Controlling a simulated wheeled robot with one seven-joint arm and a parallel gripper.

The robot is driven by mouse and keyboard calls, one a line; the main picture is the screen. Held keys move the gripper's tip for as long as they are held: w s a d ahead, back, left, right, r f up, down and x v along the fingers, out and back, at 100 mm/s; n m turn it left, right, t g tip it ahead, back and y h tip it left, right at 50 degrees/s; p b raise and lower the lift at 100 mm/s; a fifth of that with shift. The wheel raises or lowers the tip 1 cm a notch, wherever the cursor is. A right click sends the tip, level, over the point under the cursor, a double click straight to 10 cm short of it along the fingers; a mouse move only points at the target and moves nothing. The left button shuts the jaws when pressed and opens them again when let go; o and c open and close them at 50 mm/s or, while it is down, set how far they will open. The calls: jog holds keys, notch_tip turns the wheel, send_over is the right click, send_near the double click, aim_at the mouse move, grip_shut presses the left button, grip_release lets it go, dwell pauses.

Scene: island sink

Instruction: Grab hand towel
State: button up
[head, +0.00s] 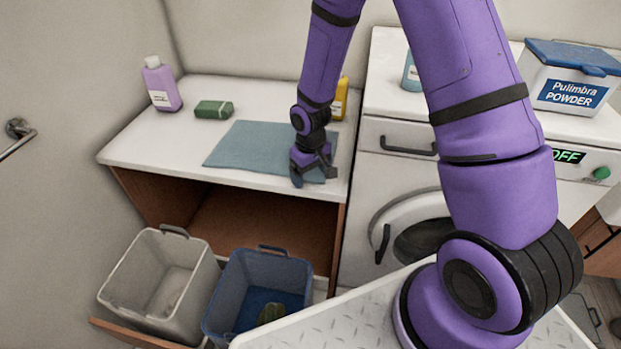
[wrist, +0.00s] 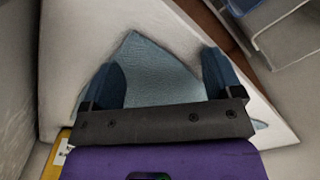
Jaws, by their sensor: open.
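A flat blue-grey hand towel (head: 247,147) lies spread on the white countertop. Its right part is partly hidden by my arm and gripper in the head view. My gripper (head: 314,180) is over the towel's right front area, close to the counter's front edge. In the wrist view my gripper (wrist: 170,80) is open, with its two blue fingers apart and the towel (wrist: 160,72) showing between them. A corner of the towel points away from the gripper there. I cannot tell whether the fingertips touch the towel.
On the white counter (head: 150,135) stand a purple bottle (head: 161,84), a green sponge (head: 214,109) and a yellow bottle (head: 340,98). Below are a grey bin (head: 160,275) and a blue bin (head: 257,290). A washing machine (head: 395,180) stands right, with a powder box (head: 569,80) on it.

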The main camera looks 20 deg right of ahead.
grip_shut()
dwell(0.7)
notch_tip(320, 180, up, 12)
dwell(0.5)
notch_tip(320, 180, up, 27)
dwell(1.0)
